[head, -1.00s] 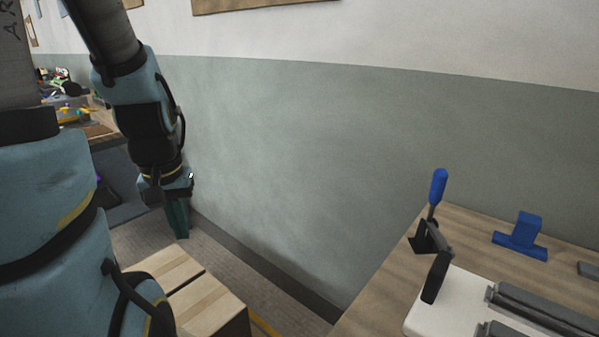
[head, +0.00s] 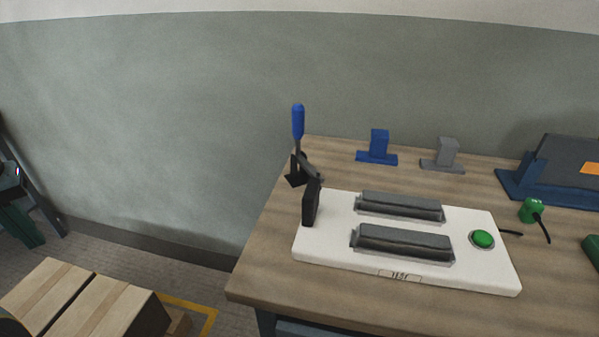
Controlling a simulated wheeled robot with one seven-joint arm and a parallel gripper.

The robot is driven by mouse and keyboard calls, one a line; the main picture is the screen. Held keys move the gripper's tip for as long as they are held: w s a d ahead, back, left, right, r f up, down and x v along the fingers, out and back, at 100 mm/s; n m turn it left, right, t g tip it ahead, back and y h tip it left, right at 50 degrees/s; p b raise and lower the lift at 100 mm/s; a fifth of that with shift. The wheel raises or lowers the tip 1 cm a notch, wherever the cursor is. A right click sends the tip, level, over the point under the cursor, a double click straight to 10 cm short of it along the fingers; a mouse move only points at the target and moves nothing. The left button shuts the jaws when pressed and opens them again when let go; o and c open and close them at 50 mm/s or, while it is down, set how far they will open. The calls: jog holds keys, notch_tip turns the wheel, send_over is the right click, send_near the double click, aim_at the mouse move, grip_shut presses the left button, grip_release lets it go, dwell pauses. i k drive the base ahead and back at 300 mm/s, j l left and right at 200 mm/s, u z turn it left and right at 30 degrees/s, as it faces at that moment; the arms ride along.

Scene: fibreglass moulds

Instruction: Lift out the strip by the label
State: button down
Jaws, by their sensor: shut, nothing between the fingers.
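A white base plate (head: 320,252) lies on the wooden bench. Two dark grey strips sit on it in metal channels, a rear strip (head: 400,205) and a front strip (head: 403,241). A small label with dark lettering (head: 400,276) is on the plate's front edge, below the front strip; I cannot read it surely. No label shows on either strip. My gripper (head: 24,232) is at the far left edge, partly cut off, with teal fingers pointing down. It is shut and empty, well away from the bench, over the floor.
A blue-handled toggle clamp (head: 298,125) with a black arm stands at the plate's left end. A green button (head: 483,239) is at its right. Blue (head: 378,147) and grey (head: 443,155) blocks stand behind. A wooden-topped box (head: 85,300) sits lower left. Floor shows between box and bench.

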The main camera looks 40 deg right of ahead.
aim_at(399, 241)
jog(key=k+l, duration=0.35)
jog(key=k+l+u, duration=0.1)
jog(key=k+l, duration=0.2)
jog(key=k, duration=0.25)
jog(key=k+l, duration=0.3)
jog(key=k, duration=0.15)
jog(key=k+l+u, duration=0.1)
jog(key=k+l, duration=0.2)
jog(key=k, duration=0.15)
jog(key=k+l, duration=0.25)
jog(key=k, duration=0.25)
